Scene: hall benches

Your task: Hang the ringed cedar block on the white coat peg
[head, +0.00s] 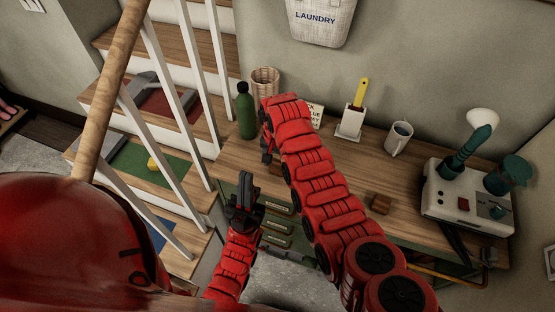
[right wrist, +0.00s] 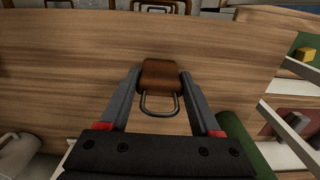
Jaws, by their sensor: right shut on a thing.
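The cedar block (right wrist: 160,75) is a small brown block with a grey metal ring, seen in the right wrist view. My right gripper (right wrist: 158,88) is shut on it, a finger on each side, and the ring hangs out between the fingers. The wood bench top lies behind it; I cannot tell how high above it the block is. In the head view my right gripper (head: 267,152) is beside the green bottle, and the held block is hidden there. My left gripper (head: 246,188) is in front of the drawers, its jaw opening unclear. I cannot make out the white coat peg.
On the bench (head: 335,165) stand a green bottle (head: 246,112), a wicker cup (head: 265,80), a brush holder (head: 351,122), a mug (head: 398,138), a brown block (head: 379,203) and a white device (head: 465,198). A laundry bag (head: 321,22) hangs above. Stairs with white balusters (head: 166,75) are left.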

